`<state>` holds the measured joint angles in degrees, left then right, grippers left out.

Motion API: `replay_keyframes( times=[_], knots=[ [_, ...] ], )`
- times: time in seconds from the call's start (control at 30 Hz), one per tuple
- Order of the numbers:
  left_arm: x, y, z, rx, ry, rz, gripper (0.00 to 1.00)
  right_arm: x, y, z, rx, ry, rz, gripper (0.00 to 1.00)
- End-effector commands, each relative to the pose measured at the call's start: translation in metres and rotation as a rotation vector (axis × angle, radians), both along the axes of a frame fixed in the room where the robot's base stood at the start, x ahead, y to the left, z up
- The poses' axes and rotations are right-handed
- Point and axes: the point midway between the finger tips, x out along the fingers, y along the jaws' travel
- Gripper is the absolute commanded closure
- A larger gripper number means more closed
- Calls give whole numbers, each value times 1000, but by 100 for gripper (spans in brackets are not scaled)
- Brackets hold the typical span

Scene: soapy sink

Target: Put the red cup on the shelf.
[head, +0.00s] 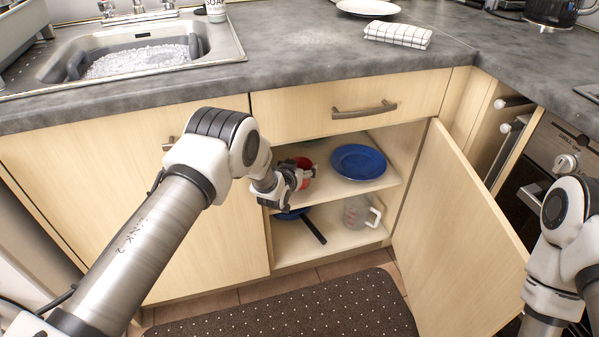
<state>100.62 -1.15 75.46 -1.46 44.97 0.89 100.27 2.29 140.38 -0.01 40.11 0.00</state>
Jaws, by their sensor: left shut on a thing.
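The red cup (304,172) is in the open cabinet, at the left of the upper shelf (360,183). My left gripper (297,178) reaches into the cabinet and is shut on the red cup, hiding part of it. I cannot tell whether the cup's base touches the shelf. A blue plate (358,161) lies on the same shelf to the right of the cup. My right arm shows at the right edge, but its gripper is out of view.
The cabinet door (465,235) stands open to the right. A blue pan with a black handle (312,228) and a measuring jug (357,212) are on the lower level. The soapy sink (140,60) and a folded checked towel (398,35) are above on the counter.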

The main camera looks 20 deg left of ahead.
Motion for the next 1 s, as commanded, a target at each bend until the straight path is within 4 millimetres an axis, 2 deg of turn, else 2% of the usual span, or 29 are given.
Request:
replay_keyframes(
  times=[0.03, 0.4, 0.43, 0.47, 0.77, 0.87, 1.0],
  knots=[
    [0, 0, -12, 0, 1, 0, 66, 0, 0, -6, 0, 0, 0, 0],
    [0, 0, -17, -1, -2, 0, 66, 0, 0, -9, 0, 0, 0, 0],
    [0, 0, -16, -1, -1, 0, 12, 0, 0, -8, 0, 0, 0, 0],
    [0, 0, -16, -1, -1, 0, 1, 0, 0, -7, 0, 0, 0, 0],
    [0, 0, -16, -1, -1, 0, 0, 0, 0, -7, 0, 0, 0, 0],
    [0, 0, -10, -1, -1, 0, 0, 0, 0, -2, 0, 0, 0, 0],
    [-20, 1, -3, -1, 3, 0, 0, 0, 0, 6, 0, 0, 0, 0]
  ],
)
